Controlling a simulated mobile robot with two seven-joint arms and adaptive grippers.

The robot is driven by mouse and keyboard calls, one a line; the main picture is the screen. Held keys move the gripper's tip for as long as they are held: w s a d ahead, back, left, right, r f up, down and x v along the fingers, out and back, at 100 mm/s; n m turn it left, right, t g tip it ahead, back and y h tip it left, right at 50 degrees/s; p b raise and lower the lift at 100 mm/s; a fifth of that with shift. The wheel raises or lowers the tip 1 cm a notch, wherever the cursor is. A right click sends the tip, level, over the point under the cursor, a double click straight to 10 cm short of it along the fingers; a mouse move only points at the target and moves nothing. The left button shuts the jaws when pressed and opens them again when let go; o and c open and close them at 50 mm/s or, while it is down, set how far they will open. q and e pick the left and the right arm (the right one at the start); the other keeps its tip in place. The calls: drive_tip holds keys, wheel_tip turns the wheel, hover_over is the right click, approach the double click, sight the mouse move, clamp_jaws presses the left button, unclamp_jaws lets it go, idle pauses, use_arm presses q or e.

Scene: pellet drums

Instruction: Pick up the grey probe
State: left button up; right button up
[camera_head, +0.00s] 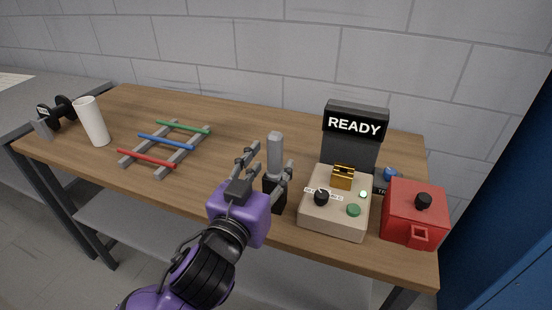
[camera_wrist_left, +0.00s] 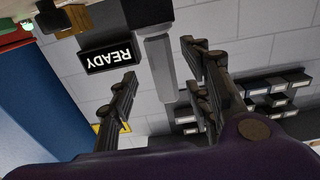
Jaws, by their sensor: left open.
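The grey probe (camera_head: 275,154) stands upright in a black holder (camera_head: 273,194) near the table's front edge, left of the beige box. In the left wrist view the probe (camera_wrist_left: 158,65) shows as a pale grey shaft between the two fingers. My left gripper (camera_head: 268,163) is open, with its dark fingers on either side of the probe's lower part. I cannot tell whether a finger touches it. My right gripper is not in view.
Right of the holder stand a beige control box (camera_head: 333,218) with a black READY display (camera_head: 355,126) and a red box (camera_head: 413,212). A rack with red, blue and green rods (camera_head: 165,143) and a white cylinder (camera_head: 92,122) stand left. The table's (camera_head: 236,118) back middle is clear.

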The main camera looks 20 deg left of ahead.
sight(273, 160)
use_arm(q)
drive_tip(key=w, duration=0.4)
drive_tip(key=shift+w+a+f, duration=0.1)
drive_tip(key=shift+w, duration=0.1)
drive_tip(key=shift+c, duration=0.6)
clamp_jaws()
